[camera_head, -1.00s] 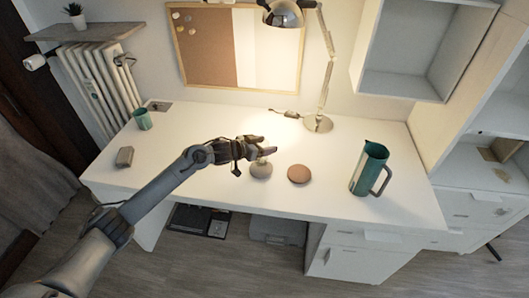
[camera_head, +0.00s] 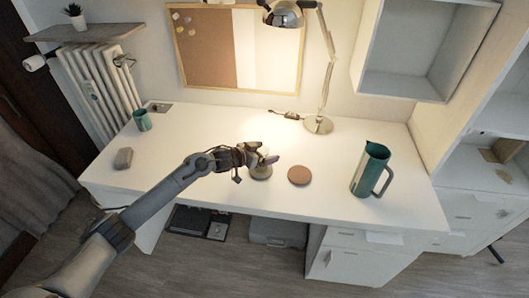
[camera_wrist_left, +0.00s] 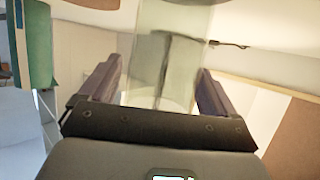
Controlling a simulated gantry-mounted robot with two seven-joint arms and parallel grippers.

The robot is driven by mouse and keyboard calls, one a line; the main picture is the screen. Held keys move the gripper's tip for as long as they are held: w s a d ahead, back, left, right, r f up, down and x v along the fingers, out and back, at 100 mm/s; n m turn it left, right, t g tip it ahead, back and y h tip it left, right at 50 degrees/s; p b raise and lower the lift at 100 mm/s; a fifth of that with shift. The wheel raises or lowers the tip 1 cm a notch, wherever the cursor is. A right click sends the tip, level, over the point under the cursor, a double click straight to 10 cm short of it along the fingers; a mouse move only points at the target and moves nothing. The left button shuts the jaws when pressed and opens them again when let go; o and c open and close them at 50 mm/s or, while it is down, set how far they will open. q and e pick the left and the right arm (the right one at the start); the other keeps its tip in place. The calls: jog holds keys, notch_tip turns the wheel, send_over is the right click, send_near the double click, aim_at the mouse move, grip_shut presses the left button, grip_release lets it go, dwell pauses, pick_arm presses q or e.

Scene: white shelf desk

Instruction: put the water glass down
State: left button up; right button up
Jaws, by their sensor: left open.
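The water glass (camera_wrist_left: 172,50) is a clear cylinder in the left wrist view, standing between the two fingers with gaps beside it. In the head view the glass (camera_head: 261,173) shows as a small pale round shape on the desk, partly hidden by my left gripper (camera_head: 268,161). The left gripper also shows in the wrist view (camera_wrist_left: 160,75), open around the glass and not closed on it. A round brown coaster (camera_head: 299,175) lies on the desk just right of the glass. My right gripper is not in view.
A green pitcher (camera_head: 371,170) stands right of the coaster on the white desk (camera_head: 330,201). A desk lamp (camera_head: 318,124) stands behind. A green cup (camera_head: 142,120) and a small grey block (camera_head: 123,158) are at the left. The desk's front edge is near the glass.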

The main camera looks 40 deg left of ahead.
pick_arm(q)
jog(key=shift+r, duration=0.15)
jog(key=shift+s+a+r+p, duration=0.15)
jog(key=shift+s+r+p, duration=0.15)
jog(key=shift+s, duration=0.25)
jog(key=p+v, duration=0.3)
jog(key=v, duration=0.7)
jog(key=shift+g+y, duration=0.3)
jog(key=shift+y, duration=0.2)
jog(key=s+d+f, duration=0.2)
jog(key=d+f, duration=0.1)
jog(key=s+d+f, duration=0.1)
jog(key=d+f, duration=0.1)
jog(key=shift+s+d, duration=0.25)
jog(key=shift+s, duration=0.15)
jog(key=s+d+f+g+y, duration=0.1)
jog(key=s+d+f+g, duration=0.15)
jog(key=s+d, duration=0.5)
jog(key=s+d+f+g+y, duration=0.1)
jog(key=s+d+f+g, duration=0.1)
jog(key=s+d+f, duration=0.5)
jog(key=s+d+r+g, duration=0.1)
jog(key=s+r+g, duration=0.1)
jog(key=s, duration=0.5)
jog(key=s+d+r+g, duration=0.2)
jog(key=s, duration=0.5)
jog(key=shift+r, duration=0.25)
